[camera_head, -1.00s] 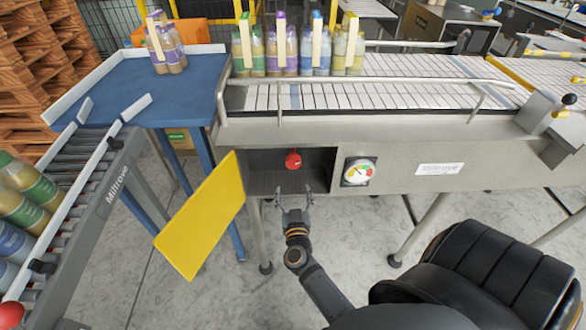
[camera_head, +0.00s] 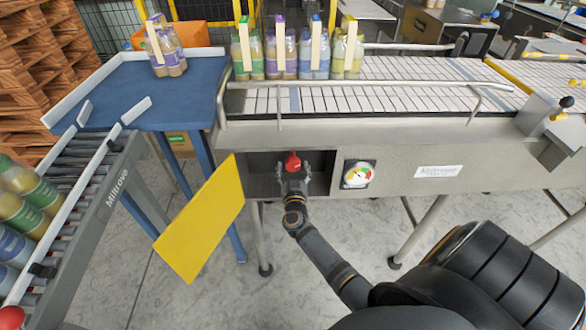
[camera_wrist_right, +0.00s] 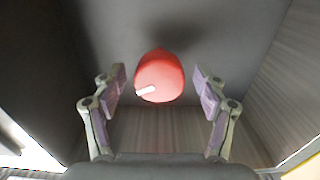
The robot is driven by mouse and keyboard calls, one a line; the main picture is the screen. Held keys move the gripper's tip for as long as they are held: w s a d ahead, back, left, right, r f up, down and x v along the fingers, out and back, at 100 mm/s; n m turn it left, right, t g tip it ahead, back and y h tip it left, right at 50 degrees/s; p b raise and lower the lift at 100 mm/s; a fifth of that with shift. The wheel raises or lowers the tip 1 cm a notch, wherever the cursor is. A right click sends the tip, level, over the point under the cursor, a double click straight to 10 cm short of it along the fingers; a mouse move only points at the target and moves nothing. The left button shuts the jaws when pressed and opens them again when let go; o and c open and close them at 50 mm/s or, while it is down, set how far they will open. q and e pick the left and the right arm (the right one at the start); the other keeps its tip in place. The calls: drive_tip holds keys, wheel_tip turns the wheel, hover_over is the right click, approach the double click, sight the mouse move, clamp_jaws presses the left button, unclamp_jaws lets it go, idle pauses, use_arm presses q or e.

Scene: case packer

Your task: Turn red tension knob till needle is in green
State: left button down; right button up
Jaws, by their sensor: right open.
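The red tension knob (camera_head: 292,160) is inside the open recess in the conveyor's side. In the right wrist view the knob (camera_wrist_right: 159,77) has a white pointer mark at its lower left. My right gripper (camera_head: 293,172) is at the recess, in front of the knob. Its fingers (camera_wrist_right: 160,90) are open, one on each side of the knob, with a gap on both sides. The round gauge (camera_head: 357,174) is right of the recess, with green, yellow and red on its face; the needle is too small to read surely. My left gripper is not in view.
The yellow door (camera_head: 200,220) hangs open left of the recess (camera_head: 262,185). Bottle packs (camera_head: 298,52) stand on the conveyor (camera_head: 390,97) above. A blue table (camera_head: 170,100) and a roller conveyor (camera_head: 85,190) are at the left.

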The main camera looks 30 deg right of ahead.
drive_tip(key=c, duration=1.1)
drive_tip(key=shift+c, duration=0.2)
drive_tip(key=shift+m+p, duration=0.4)
drive_tip(key=shift+m, duration=0.4)
drive_tip(key=shift+m+p, duration=0.3)
drive_tip(key=shift+m, duration=0.9)
drive_tip(key=m, duration=0.3)
drive_tip(key=shift+a+m, duration=0.1)
drive_tip(key=shift+m, duration=1.6)
